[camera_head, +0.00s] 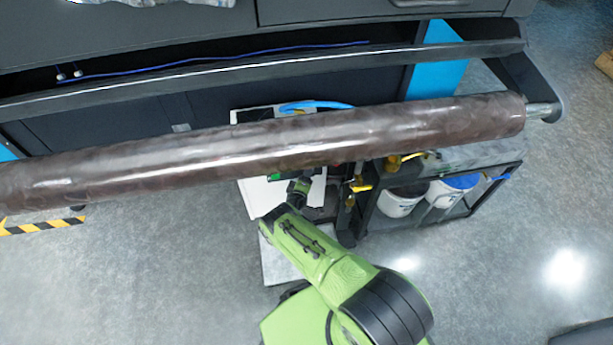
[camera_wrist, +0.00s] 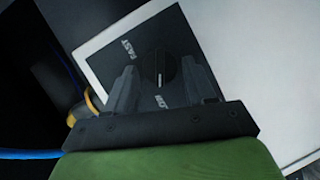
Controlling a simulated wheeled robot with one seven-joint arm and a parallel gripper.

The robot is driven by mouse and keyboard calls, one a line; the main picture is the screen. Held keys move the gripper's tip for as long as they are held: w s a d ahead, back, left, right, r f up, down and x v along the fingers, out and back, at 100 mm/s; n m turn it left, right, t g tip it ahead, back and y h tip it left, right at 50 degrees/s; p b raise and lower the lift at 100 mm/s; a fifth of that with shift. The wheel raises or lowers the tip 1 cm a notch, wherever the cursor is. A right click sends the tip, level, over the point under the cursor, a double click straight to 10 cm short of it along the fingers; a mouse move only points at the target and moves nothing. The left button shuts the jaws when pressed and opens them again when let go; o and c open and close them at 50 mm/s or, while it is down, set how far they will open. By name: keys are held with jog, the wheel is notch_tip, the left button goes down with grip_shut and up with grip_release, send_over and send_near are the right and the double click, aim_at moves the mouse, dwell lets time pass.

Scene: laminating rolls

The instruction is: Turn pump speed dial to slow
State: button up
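The pump speed dial (camera_wrist: 158,68) is a round black knob on a dark plate in the wrist view. The word FAST is printed at its upper left; a second label below it is partly legible, and I cannot read it surely. A short pale mark on the knob points toward the bottom of the picture. My gripper (camera_wrist: 160,86) is open, one finger on the left and one on the right of the knob. Small gaps seem to show, and I cannot tell if either finger touches. In the head view the dial is hidden beneath the large roll.
A long dark brown roll (camera_head: 270,148) spans the head view above my arm. The dial's plate sits on a white box (camera_head: 257,199). A cart (camera_head: 440,205) with buckets stands to the right. A blue hose (camera_wrist: 30,154) runs at the wrist view's left. Grey floor is open at lower left.

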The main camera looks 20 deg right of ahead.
jog(key=shift+o, duration=0.9)
jog(key=shift+s, duration=0.1)
jog(key=p+v, duration=0.4)
jog(key=v, duration=1.1)
jog(key=shift+s+a+p, duration=0.15)
jog(key=shift+s+p, duration=0.15)
jog(key=shift+p, duration=0.1)
